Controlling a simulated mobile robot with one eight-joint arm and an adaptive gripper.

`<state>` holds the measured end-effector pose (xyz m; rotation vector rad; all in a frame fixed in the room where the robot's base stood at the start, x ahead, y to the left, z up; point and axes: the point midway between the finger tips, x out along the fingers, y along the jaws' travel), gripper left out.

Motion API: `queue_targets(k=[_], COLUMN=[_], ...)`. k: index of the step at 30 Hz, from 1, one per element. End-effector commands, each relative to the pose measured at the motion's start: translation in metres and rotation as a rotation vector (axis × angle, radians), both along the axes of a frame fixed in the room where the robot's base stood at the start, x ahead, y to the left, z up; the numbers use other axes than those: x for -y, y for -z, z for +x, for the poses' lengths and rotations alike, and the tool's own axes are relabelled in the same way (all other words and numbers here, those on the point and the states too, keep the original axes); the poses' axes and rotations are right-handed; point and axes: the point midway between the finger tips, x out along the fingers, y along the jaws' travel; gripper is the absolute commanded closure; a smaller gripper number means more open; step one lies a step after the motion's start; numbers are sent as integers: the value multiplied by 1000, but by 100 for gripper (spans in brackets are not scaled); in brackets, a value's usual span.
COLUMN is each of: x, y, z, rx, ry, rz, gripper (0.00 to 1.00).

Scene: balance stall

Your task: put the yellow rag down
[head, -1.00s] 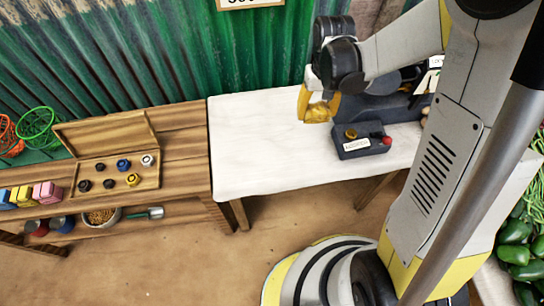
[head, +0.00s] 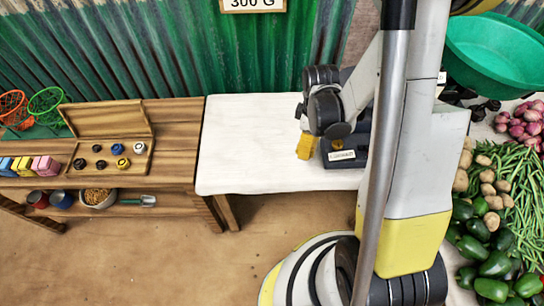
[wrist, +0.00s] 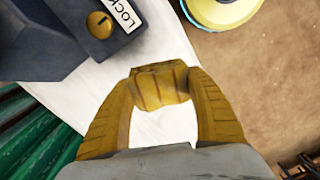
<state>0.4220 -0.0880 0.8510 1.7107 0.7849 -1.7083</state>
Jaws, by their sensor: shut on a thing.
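My gripper (wrist: 162,92) has yellow fingers that are shut on the yellow rag (wrist: 160,86), a small folded bundle between the fingertips in the wrist view. In the head view, my gripper (head: 306,147) is over the white-topped table (head: 245,140), just left of the dark scale (head: 338,157). There the rag cannot be told apart from the yellow fingers. White tabletop shows beneath the rag in the wrist view. I cannot tell whether the rag touches it. The scale, with its brass knob and label, also shows at upper left in the wrist view (wrist: 60,40).
Tabletop left of my gripper is clear. A wooden bench (head: 175,125) at left carries an open weight box (head: 112,160) and coloured blocks. A green basin (head: 495,50) and piles of vegetables are at right. My arm hides the table's right part.

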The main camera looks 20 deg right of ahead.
Motion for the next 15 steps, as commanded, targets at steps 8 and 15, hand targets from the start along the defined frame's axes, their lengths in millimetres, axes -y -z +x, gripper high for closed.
queue_targets(k=[8,15], x=[-53,-84], y=[44,65], z=[39,63], rx=[0,0], ry=[-11,-5], rz=[0,0], gripper=[67,67])
